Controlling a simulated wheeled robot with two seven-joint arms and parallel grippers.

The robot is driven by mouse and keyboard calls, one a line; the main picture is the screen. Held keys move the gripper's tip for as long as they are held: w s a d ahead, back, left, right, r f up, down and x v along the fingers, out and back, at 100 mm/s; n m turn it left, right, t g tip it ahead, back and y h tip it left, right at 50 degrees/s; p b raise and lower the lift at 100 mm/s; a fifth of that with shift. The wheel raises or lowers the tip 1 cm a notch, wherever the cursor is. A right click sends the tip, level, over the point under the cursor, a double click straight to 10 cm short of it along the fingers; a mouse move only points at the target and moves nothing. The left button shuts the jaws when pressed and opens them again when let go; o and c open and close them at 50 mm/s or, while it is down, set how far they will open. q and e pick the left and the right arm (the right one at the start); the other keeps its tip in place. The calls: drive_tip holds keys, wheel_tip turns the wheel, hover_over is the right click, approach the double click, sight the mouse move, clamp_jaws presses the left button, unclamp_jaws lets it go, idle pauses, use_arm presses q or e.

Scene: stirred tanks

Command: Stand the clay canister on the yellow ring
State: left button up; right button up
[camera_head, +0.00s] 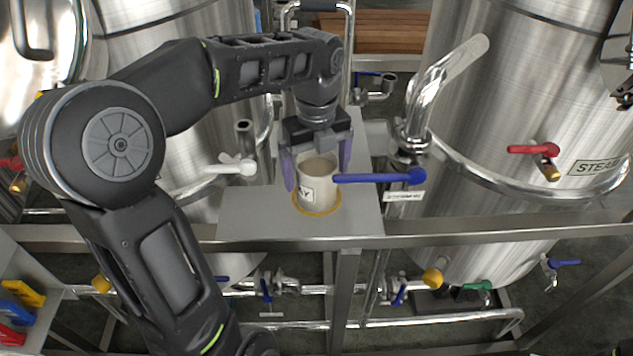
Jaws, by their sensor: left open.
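The clay canister (321,178) is a pale beige cylinder with a white label partly reading "AY". It stands upright on the grey metal shelf (250,213), with its base within the yellow ring (318,213). The ring's front arc shows around the base; its back is hidden. My left gripper (318,168) points down over the canister with its purple fingers apart, one on each side. I cannot tell whether the fingers touch it.
A blue valve handle (375,178) reaches across close to the canister's right side. A white-handled valve (232,166) stands to the left. Large steel tanks (490,100) flank the shelf, and a rail runs along its front. The shelf's left part is bare.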

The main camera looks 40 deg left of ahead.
use_arm(q)
wheel_tip(320, 180, up, 4)
wheel_tip(320, 180, up, 4)
drive_tip(key=shift+f+p, duration=0.2)
drive_tip(key=shift+p, duration=1)
idle(0.6)
